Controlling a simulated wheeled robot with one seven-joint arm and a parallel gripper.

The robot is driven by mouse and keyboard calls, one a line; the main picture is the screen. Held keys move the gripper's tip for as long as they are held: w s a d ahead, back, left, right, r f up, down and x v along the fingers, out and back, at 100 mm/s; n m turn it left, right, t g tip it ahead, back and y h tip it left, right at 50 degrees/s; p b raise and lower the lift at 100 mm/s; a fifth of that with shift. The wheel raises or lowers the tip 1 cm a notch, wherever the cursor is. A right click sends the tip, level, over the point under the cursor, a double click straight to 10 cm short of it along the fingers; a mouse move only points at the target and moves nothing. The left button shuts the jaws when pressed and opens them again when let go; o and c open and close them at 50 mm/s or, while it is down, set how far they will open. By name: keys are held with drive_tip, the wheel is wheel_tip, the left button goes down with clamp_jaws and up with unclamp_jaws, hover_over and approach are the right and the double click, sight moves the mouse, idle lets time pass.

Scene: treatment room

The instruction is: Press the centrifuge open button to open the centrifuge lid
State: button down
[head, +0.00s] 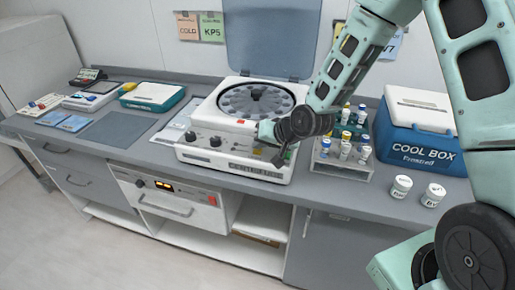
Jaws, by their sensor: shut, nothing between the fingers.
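The centrifuge (207,157) is a white benchtop machine with dark knobs on its front panel. Its blue-grey lid (270,38) stands raised at the back, and the round grey rotor (255,99) is uncovered. My gripper (280,160) is shut and empty at the right part of the front panel. Its fingers point down and left, close to the panel; I cannot tell whether they touch it. The open button cannot be made out; my gripper and wrist cover part of the panel.
A rack of vials (344,148) stands right of the centrifuge, close to my arm. Beyond it are a blue cool box (415,141) and two white jars (401,186) (433,195). A grey mat (112,129) lies left of the centrifuge. The floor in front is clear.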

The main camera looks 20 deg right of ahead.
sight(260, 152)
drive_tip(key=shift+r+p, duration=0.55)
drive_tip(key=shift+r, duration=0.3)
wheel_tip(260, 152, up, 5)
drive_tip(key=p, duration=0.4)
idle(0.6)
drive_tip(key=s+a+r+n+g+h+b, duration=0.1)
drive_tip(key=s+a+r+n+g, duration=0.1)
drive_tip(key=s, duration=0.8)
drive_tip(key=s+a+r+n+g+h+b, duration=0.1)
drive_tip(key=s+n, duration=0.4)
drive_tip(key=s, duration=0.6)
drive_tip(key=s+a+r+n+g+h+b, duration=0.2)
drive_tip(key=s+a+r+n+g+b, duration=0.1)
drive_tip(key=s, duration=0.8)
drive_tip(key=shift+s+a+r+n+g, duration=0.25)
drive_tip(key=shift+a+r+n+g, duration=0.2)
drive_tip(key=shift+g, duration=0.55)
